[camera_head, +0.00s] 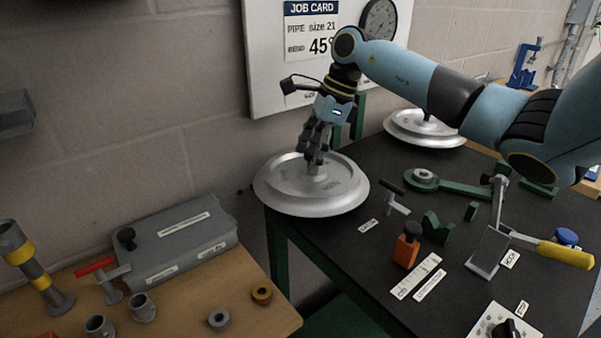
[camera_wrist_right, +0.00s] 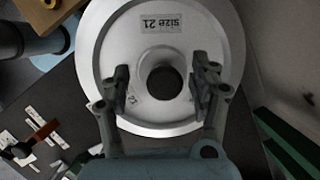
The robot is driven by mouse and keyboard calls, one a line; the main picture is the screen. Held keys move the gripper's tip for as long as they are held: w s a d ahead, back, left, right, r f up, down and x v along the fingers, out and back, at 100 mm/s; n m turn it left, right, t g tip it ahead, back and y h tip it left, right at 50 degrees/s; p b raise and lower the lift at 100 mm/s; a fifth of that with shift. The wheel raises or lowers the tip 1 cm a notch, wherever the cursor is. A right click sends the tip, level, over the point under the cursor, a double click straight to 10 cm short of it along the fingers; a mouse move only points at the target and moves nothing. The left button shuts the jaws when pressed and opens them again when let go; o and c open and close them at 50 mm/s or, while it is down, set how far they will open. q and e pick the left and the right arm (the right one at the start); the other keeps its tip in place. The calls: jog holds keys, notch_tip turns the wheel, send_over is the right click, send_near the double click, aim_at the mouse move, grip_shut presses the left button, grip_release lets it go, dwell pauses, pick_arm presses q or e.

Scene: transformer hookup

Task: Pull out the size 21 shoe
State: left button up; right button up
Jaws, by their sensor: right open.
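The size 21 shoe (camera_head: 284,193) is a pale metal disc at the far left corner of the dark bench. In the right wrist view the shoe (camera_wrist_right: 207,48) carries a "size 21" label, upside down, and has a dark round centre. My right gripper (camera_head: 316,160) points down over the middle of the shoe, fingers astride a short grey hub. In the wrist view the right gripper (camera_wrist_right: 162,82) is open, with one finger on each side of the dark centre. Whether the fingers touch the hub cannot be told. My left gripper is out of view.
A second pale disc (camera_head: 399,127) sits further back on the bench. A job card (camera_head: 311,30) on the wall board reads "PIPE size 21". A green-handled tool (camera_head: 455,186), an orange block (camera_head: 405,250) and a yellow-handled lever (camera_head: 566,254) lie to the right. A wooden table (camera_head: 200,290) holds pipe pieces.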

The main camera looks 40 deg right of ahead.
jog(key=shift+r, duration=0.1)
jog(key=shift+r+p, duration=1.1)
jog(key=shift+r, duration=1.35)
jog(key=shift+d+r, duration=0.1)
jog(key=shift+r, duration=0.15)
jog(key=v, duration=1.1)
jog(key=shift+r, duration=0.2)
